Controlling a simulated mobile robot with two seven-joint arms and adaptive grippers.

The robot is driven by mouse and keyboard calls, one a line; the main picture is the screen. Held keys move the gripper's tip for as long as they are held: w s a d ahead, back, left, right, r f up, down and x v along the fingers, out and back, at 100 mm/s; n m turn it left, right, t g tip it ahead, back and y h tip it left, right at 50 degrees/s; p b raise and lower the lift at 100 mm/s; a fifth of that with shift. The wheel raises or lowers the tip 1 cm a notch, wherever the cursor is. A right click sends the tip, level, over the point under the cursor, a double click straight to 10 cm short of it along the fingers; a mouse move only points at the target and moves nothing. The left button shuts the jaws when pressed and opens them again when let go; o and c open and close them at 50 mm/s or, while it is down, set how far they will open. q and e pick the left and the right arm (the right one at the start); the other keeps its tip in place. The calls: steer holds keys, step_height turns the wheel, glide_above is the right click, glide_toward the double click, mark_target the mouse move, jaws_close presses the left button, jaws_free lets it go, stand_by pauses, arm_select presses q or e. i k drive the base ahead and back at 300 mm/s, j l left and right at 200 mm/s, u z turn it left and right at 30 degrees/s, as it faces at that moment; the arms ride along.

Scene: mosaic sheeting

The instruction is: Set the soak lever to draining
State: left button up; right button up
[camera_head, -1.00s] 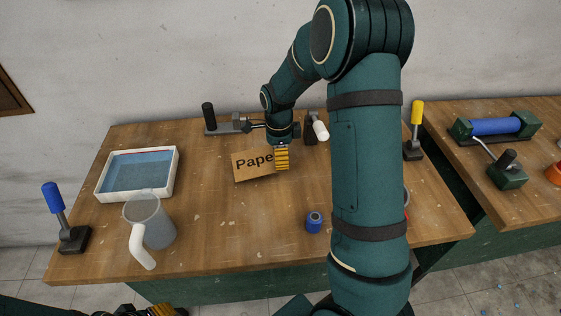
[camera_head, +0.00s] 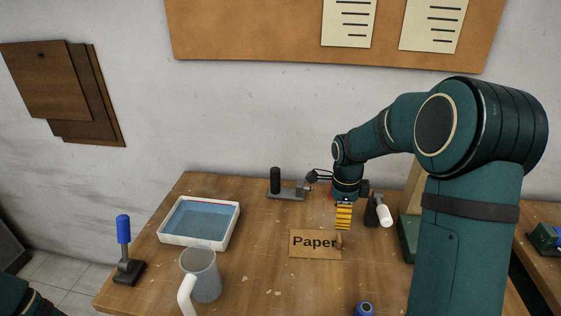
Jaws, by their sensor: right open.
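A lever with a blue handle (camera_head: 123,229) stands upright on a black base at the table's left edge, left of a white tray of water (camera_head: 164,238). It is probably the soak lever, but I see no label on it. My right gripper (camera_head: 343,219) points down with yellow fingers at the back edge of the Paper card, far right of the blue lever. It is open, and I see nothing held in it. Part of my left arm shows in the bottom left corner, with its gripper out of view.
A grey jug (camera_head: 203,276) with a white handle stands in front of the tray. A Paper card (camera_head: 315,247) lies mid-table. A black-handled device (camera_head: 275,181) and a white-handled tool (camera_head: 384,214) stand at the back. A blue roll (camera_head: 365,309) is at the front.

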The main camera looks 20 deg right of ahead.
mark_target(125, 264)
steer(key=k+j, duration=0.8)
steer(key=j, duration=0.1)
